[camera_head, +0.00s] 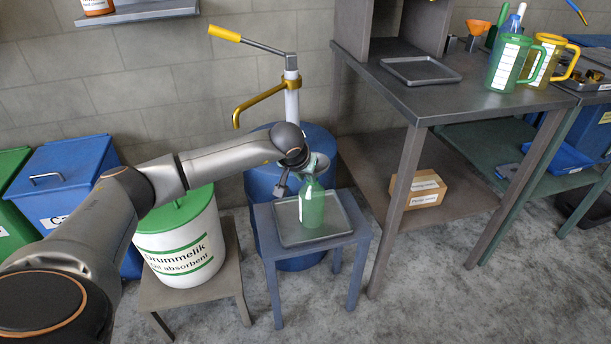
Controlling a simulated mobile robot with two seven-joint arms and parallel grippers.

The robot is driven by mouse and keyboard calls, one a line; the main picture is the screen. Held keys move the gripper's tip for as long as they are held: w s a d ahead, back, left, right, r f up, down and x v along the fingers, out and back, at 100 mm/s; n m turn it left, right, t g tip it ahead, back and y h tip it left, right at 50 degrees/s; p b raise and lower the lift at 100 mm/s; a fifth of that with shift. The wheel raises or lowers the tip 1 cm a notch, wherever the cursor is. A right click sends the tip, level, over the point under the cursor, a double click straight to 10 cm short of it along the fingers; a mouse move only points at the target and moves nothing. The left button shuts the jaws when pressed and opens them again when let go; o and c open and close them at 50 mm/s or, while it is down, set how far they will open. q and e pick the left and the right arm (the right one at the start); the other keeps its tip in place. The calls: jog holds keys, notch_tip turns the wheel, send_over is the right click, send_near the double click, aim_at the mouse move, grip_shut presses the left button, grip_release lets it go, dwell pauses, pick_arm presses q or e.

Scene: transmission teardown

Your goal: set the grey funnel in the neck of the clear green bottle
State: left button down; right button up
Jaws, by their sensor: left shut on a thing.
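The clear green bottle (311,206) stands upright with a white label on a grey tray (341,229) on the small blue stool. My left arm reaches in from the left, and my left gripper (304,172) is at the bottle's top. It is shut on the grey funnel (321,162), which shows as a pale rounded shape just above the bottle. The wrist partly hides the funnel and the neck. I cannot tell whether the funnel's spout is inside the neck or above it. My right gripper is not in view.
A blue drum with a yellow-handled pump (291,100) stands close behind the stool (267,236). A white bin with a green lid (181,245) is to the left. The grey workbench (430,98) at right holds green and yellow jugs (507,64) and an orange funnel (478,27).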

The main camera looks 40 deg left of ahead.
pick_arm(q)
jog(key=shift+f, duration=0.1)
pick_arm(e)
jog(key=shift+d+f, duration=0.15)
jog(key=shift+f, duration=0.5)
pick_arm(q)
jog(key=shift+c, duration=0.5)
grip_release()
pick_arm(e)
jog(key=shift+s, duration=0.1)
pick_arm(q)
notch_tip(320, 180, up, 7)
jog(key=p, duration=0.5)
jog(key=shift+p, duration=0.3)
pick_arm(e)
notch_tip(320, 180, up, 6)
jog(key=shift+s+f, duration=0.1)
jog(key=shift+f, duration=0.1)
